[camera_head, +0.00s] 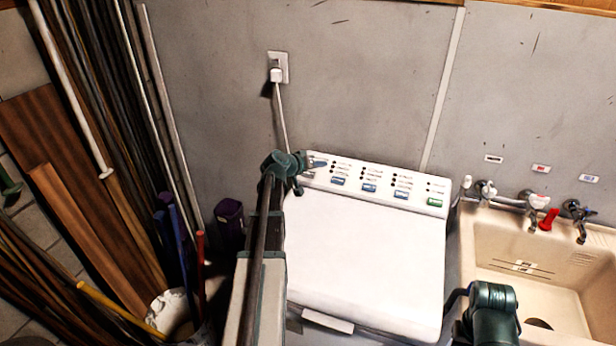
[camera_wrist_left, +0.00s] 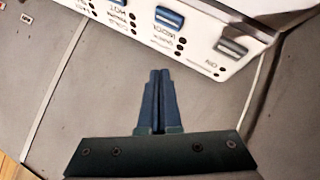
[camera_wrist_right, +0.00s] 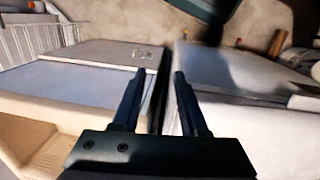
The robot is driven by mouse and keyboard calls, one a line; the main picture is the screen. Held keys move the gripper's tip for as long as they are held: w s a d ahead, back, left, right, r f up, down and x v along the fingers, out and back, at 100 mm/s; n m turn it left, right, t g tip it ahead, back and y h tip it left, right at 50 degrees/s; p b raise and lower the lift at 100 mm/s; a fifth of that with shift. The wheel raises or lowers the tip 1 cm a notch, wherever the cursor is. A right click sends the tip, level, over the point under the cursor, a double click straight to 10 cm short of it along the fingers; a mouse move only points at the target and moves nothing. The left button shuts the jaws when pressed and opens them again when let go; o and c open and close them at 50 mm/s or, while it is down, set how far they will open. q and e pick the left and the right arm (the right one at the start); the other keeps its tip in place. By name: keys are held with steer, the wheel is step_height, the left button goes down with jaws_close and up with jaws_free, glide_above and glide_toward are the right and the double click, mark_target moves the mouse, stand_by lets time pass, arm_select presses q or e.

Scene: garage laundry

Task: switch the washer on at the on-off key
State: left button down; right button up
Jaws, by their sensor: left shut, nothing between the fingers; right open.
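The white washer (camera_head: 365,255) stands against the wall, with a slanted control panel along its back edge. In the left wrist view the panel appears upside down, and a grey key (camera_wrist_left: 232,48) sits at its end beside small lettering that seems to read "ON". In the head view that end of the panel is partly hidden by my left gripper (camera_head: 319,163). In the left wrist view my left gripper (camera_wrist_left: 160,72) is shut and empty, its tips near the panel, apart from the grey key. My right gripper (camera_wrist_right: 157,76) is open and empty in the right wrist view.
Blue keys (camera_head: 369,188) and a green key (camera_head: 435,202) line the panel. A sink (camera_head: 470,270) with taps stands right. A plugged cord runs up to an outlet (camera_head: 279,68). Boards, poles and a bucket (camera_head: 170,310) crowd the left.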

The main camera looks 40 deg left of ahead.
mark_target(311, 171)
arm_select(q)
steer(key=s+a+r+n+t+y, duration=0.1)
steer(key=a, duration=0.5)
steer(key=shift+s+a+r+y, duration=0.2)
steer(key=shift+a+y, duration=0.1)
steer(key=shift+a, duration=0.1)
steer(key=shift+f, duration=0.15)
steer(key=w+f+b, duration=0.1)
steer(key=f+b, duration=0.1)
steer(key=w+f+b, duration=0.1)
steer(key=f+b, duration=0.2)
steer(key=w+a+f+b, duration=0.1)
steer(key=f+b, duration=0.2)
steer(key=shift+w, duration=0.15)
stand_by(1.6)
steer(key=shift+w+f+b, duration=0.15)
steer(key=shift+f+b, duration=0.25)
steer(key=shift+b, duration=0.2)
steer(key=shift+w+f+b, duration=0.15)
steer(key=shift+f+b, duration=0.35)
steer(key=shift+b, duration=0.05)
stand_by(1.1)
steer(key=shift+r, duration=0.1)
